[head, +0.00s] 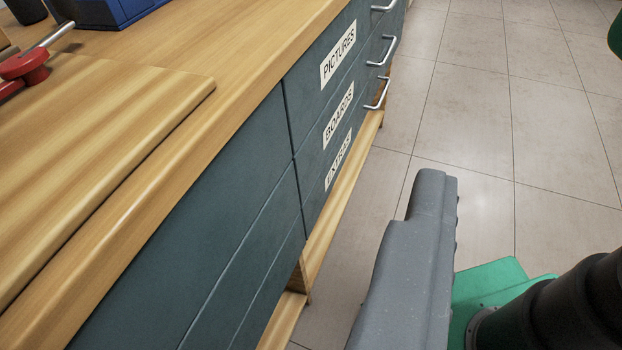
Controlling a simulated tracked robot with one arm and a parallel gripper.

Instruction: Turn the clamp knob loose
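A red clamp part, which looks like the knob (26,66), is at the left edge on the workbench, beside the thick wooden board (95,140). A bright metal rod (52,38) runs from it up to the right. More red shows at the very edge, where the picture cuts the clamp off. I cannot tell how tight the knob is. No fingertips of my gripper show, and nothing is seen touching the knob.
The wooden benchtop (255,72) has a blue box (112,10) at the back. Below are dark teal drawers labelled PICTURES, BOARDS and EXTRAS, with protruding metal handles (388,50). Parts of my own body fill the lower right. The tiled floor (480,110) beyond is clear.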

